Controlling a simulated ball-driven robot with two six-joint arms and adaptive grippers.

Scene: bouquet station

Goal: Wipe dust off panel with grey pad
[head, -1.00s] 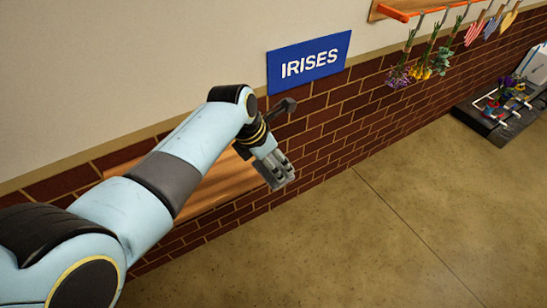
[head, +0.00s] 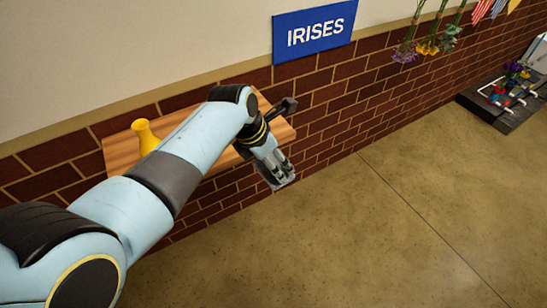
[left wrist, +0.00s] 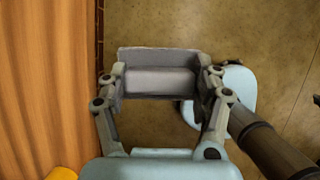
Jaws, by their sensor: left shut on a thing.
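My left gripper (head: 276,176) reaches in from the left, in front of the brick wall, with its jaws just past the wooden shelf's front edge. It is shut on a grey pad (left wrist: 160,82), which spans between the two fingers in the left wrist view. In the head view the pad is small and partly hidden by the fingers. A blue sign (head: 314,31) reading "IRISES" hangs on the wall above the gripper, apart from it. No dust shows, so I cannot tell whether this sign is the panel. My right gripper is not in view.
The wooden shelf (head: 122,152) on the brick wall carries a yellow vase (head: 147,136). It also shows left in the left wrist view (left wrist: 45,80). Hanging flowers (head: 428,46) are on the upper right. A dark platform (head: 505,115) stands far right.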

